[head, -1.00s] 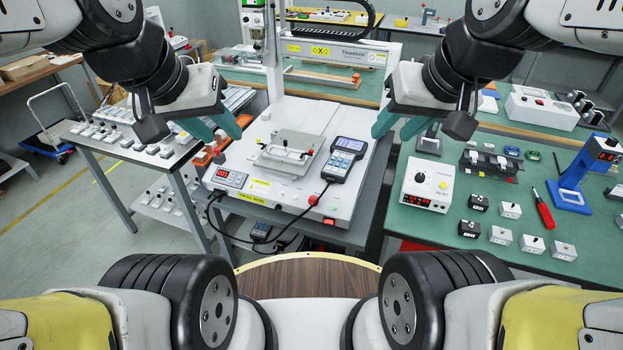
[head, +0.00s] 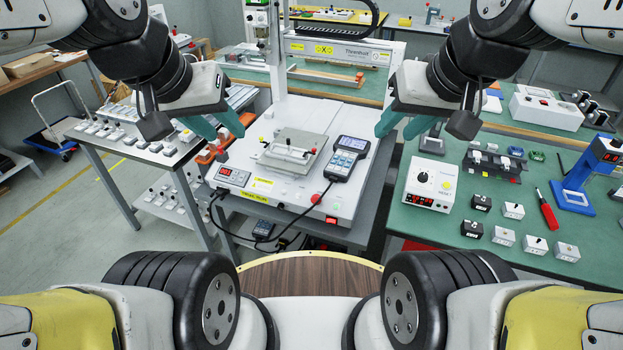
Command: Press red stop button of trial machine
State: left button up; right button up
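The trial machine (head: 300,206) is a white bench unit in the middle of the head view, with a grey plate and clamp on top. A round red button (head: 316,199) sits at its front right edge, uncovered. My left gripper (head: 229,137) hangs empty over the machine's left side, its teal fingers apart. My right gripper (head: 391,138) hangs empty beyond the machine's right edge, its teal fingers also apart. Both are apart from the button, farther back in the picture.
A handheld meter (head: 346,158) lies on the machine's right side, its black cable running past the button. A red rocker switch (head: 331,220) is below the button.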

dwell(0.4)
jog(key=shift+w+f, duration=0.1)
jog(key=shift+w, duration=0.05)
jog(key=c, duration=0.6)
jog(key=shift+w+d+f+n, duration=0.1)
jog(key=shift+w+f+n, duration=0.05)
jog(key=shift+w+n, duration=0.2)
grip_shut()
jog(key=w+a+f+n+g+h, duration=0.1)
jog(key=w+f+n+h, duration=0.1)
jog(key=w+f+n, duration=0.4)
jog(key=w+a+f+n+g+h, duration=0.15)
jog(key=w+f+n, duration=0.25)
jog(key=w+n, duration=0.45)
jog(key=w+a+f+n, duration=0.3)
jog(key=a+f+n, duration=0.3)
jog(key=f+n, duration=0.2)
jog(key=w+a+f+n, duration=0.4)
jog(key=a+f+n, duration=0.2)
jog(key=f+n, duration=0.2)
notch_tip(320, 180, down, 3)
jog(key=shift+a+r, duration=0.1)
jog(key=shift+a, duration=0.05)
